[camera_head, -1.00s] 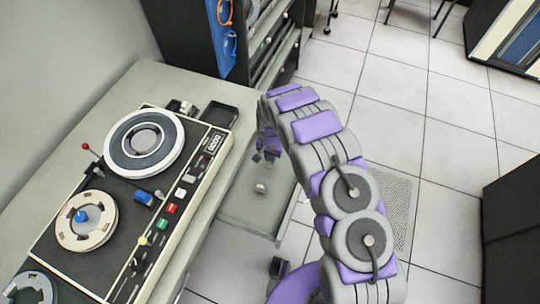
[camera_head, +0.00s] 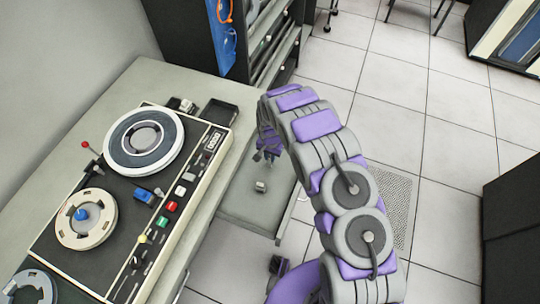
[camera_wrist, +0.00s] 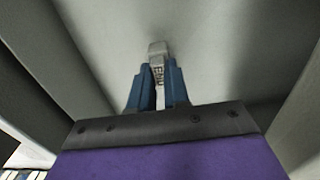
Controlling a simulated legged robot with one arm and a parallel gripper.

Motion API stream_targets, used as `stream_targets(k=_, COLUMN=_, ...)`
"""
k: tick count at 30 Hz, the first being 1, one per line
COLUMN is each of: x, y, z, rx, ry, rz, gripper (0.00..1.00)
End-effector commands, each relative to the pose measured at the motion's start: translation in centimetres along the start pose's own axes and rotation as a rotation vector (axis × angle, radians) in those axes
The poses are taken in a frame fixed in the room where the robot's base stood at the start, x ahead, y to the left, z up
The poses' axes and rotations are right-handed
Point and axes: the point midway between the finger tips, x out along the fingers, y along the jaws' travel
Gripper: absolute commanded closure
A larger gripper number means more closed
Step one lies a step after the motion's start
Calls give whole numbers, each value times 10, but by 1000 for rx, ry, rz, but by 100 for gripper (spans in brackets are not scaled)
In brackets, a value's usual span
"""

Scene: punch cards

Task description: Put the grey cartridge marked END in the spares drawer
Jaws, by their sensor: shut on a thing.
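My gripper (camera_wrist: 157,88) is shut on the grey cartridge (camera_wrist: 157,52), whose END lettering shows between the two blue fingers in the wrist view. The cartridge stands out past the fingertips. A plain grey surface lies behind it. In the head view my gripper (camera_head: 267,156) is small and dark, over an open grey drawer (camera_head: 243,207) beside the desk. A small grey piece (camera_head: 261,186) shows below the fingers, against the drawer floor. I cannot tell whether it is the held cartridge or a separate piece, nor whether the cartridge touches the drawer.
The tape machine (camera_head: 120,215) with its reels and coloured buttons is on the desk (camera_head: 110,85), left of the drawer. A dark tray (camera_head: 219,113) sits at the desk's right edge. A dark cabinet (camera_head: 510,230) stands at the right. Tiled floor between is open.

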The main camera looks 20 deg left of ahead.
Motion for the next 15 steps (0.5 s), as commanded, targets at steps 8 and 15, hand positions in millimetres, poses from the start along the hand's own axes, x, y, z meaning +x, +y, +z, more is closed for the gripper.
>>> stream_targets(k=8, x=2, y=0, z=0, rx=0, ry=0, rz=0, gripper=100)
stream_targets(k=15, x=7, y=0, z=0, rx=0, ry=0, rz=0, gripper=100)
